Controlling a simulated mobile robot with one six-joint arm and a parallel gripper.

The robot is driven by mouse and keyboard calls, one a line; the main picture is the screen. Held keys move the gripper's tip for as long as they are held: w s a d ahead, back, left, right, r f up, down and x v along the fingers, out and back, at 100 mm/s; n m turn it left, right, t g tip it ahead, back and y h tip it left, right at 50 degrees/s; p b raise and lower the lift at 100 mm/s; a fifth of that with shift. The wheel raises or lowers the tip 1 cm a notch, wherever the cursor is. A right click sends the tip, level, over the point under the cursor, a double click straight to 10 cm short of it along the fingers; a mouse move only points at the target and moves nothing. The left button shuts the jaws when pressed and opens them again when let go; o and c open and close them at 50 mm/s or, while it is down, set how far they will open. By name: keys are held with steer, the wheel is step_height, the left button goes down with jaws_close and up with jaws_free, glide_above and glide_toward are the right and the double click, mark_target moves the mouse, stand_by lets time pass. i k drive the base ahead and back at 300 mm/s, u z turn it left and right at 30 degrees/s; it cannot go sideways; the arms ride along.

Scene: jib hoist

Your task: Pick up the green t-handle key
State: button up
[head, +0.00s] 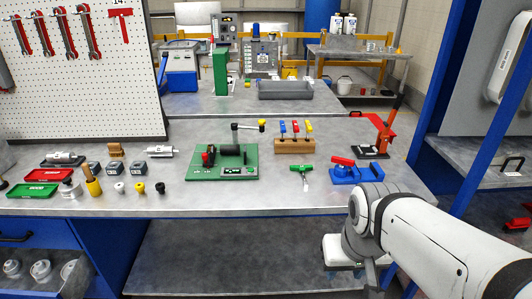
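The green t-handle key (302,171) lies on the grey workbench (290,197), right of the middle. Its green crossbar is at the back and its thin metal shank points toward the front edge. My arm comes in from the lower right, and my gripper (358,269) hangs in front of the bench's front edge, to the right of the key and apart from it. The fingers are small and partly hidden by my wrist, so I cannot tell whether they are open or shut.
A green board (222,174) with a dark cylinder lies left of the key. A wooden block (294,146) with coloured-handled tools stands behind it. A blue device with a red lever (356,174) sits to its right. The bench in front of the key is clear.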

mark_target(301, 168)
steer(key=i, duration=1)
steer(key=u, duration=0.05)
